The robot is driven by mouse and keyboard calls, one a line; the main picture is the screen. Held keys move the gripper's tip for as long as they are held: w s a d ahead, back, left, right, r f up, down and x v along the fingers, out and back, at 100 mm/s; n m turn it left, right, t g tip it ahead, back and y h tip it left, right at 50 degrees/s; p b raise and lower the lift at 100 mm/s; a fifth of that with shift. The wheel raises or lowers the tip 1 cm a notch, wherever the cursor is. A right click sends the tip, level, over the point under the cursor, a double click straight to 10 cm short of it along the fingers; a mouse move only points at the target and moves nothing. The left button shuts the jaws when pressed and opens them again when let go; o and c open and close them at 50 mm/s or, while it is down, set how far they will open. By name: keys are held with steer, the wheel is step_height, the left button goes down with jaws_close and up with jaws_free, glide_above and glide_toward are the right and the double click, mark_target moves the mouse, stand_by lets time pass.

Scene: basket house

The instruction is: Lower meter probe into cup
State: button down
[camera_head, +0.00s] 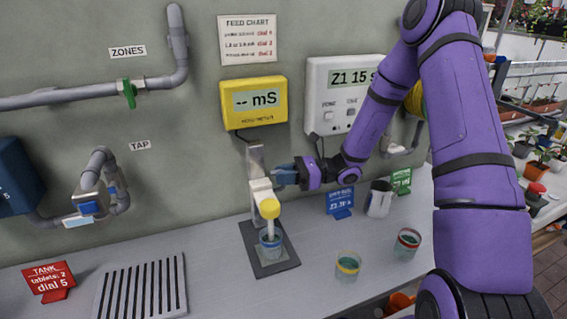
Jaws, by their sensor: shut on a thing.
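The meter probe (269,210) has a yellow head and hangs on a white carriage on a grey upright stand. Its thin pale shaft points down at the cup (271,247), a small clear cup with blue-green liquid on the stand's dark base plate (286,260). The shaft's lower end appears at or inside the cup's mouth; how deep I cannot tell. My gripper (279,177) reaches in from the right and is shut on the probe's carriage (261,188), beside the upright. The yellow meter (254,101) on the wall reads "-- mS".
Bare counter surrounds the base plate.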

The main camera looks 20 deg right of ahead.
steer(key=shift+w+d+f, duration=0.1)
steer(key=shift+w+f, duration=0.1)
steer(key=shift+f, duration=0.75)
steer(key=c, duration=1.1)
jaws_free()
steer(key=shift+c, duration=0.2)
steer(key=s+d, duration=0.2)
steer(key=d, duration=0.8)
steer(key=shift+d, duration=0.3)
steer(key=shift+s, duration=0.1)
